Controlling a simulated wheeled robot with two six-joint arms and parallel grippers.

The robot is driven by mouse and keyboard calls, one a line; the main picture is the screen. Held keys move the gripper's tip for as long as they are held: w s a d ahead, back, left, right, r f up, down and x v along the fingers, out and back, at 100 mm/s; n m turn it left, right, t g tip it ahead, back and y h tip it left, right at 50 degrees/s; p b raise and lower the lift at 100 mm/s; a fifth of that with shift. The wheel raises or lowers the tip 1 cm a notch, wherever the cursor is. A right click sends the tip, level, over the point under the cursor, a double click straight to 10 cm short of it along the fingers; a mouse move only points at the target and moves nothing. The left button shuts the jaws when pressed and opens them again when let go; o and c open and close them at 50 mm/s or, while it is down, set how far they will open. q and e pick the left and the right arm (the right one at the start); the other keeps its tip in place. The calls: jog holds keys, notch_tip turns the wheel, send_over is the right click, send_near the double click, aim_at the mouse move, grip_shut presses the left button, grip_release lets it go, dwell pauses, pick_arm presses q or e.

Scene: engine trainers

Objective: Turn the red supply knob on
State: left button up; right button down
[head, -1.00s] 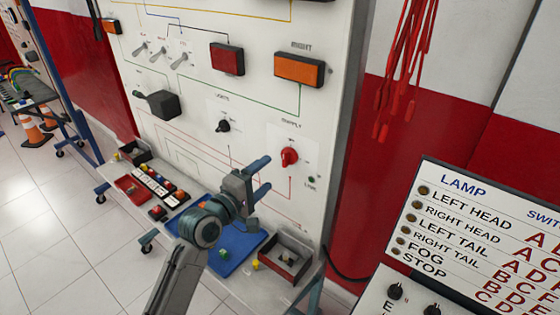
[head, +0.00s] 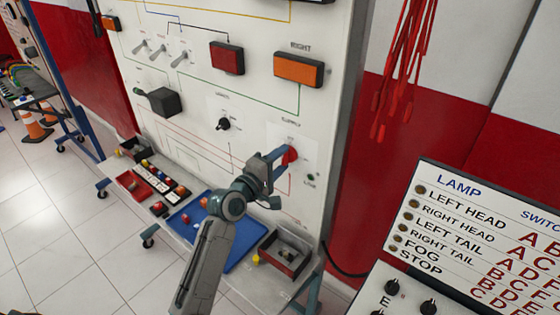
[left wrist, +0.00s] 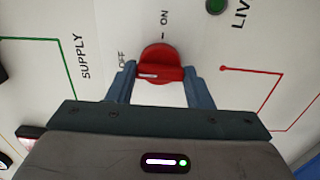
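The red supply knob (head: 291,155) is on the white panel, partly hidden behind my left gripper (head: 281,177) in the head view. In the left wrist view the knob (left wrist: 160,64) sits between the two blue-grey fingertips of my left gripper (left wrist: 161,80). A finger is on each side of it, with small gaps, so the gripper looks open around the knob. The white mark on the knob's grip points left, on the side of the OFF label (left wrist: 122,60). The ON label (left wrist: 165,18) is above the knob. My right gripper is not in view.
A green LIVE lamp (left wrist: 215,5) is close to the knob. A black knob (head: 223,124) is farther left on the panel. Below are a blue tray (head: 240,250) and an open box (head: 284,255). A lamp chart (head: 480,220) stands at right.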

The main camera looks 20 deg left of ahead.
pick_arm(q)
jog(key=shift+f+m, duration=0.1)
jog(key=shift+m, duration=0.3)
jog(key=m+b, duration=0.2)
jog(key=m, duration=0.1)
jog(key=m+b, duration=0.2)
jog(key=m, duration=0.3)
jog(key=shift+f+m+b, duration=0.1)
jog(key=shift+m+b, duration=0.2)
jog(key=shift+b, duration=0.1)
jog(key=m+b, duration=0.3)
jog(key=m, duration=0.2)
jog(key=shift+m+b, duration=0.6)
jog(key=shift+m, duration=1.3)
jog(key=o, duration=1)
